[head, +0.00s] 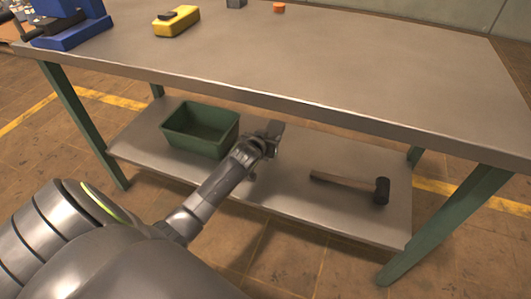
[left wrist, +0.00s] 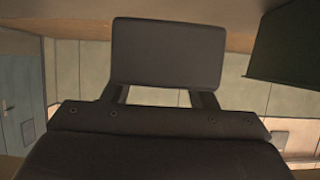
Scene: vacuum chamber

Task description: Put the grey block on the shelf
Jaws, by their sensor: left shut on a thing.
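The grey block (left wrist: 166,52) is a plain dark slab in the left wrist view, held at the fingers of my left gripper (left wrist: 163,97). In the head view my left gripper (head: 264,141) reaches under the tabletop, over the lower shelf (head: 340,157) of the workbench, just right of the green bin. The block (head: 275,130) shows there as a small grey piece at the gripper's tip. I cannot tell whether the block touches the shelf. My right gripper is in neither view.
The green bin (head: 201,130) stands on the shelf's left part. A hammer (head: 345,183) lies on its right part. The tabletop (head: 300,60) overhangs the shelf. It carries a yellow tool (head: 177,23), a blue device (head: 72,30), a grey cube (head: 236,3) and a small orange thing (head: 279,8).

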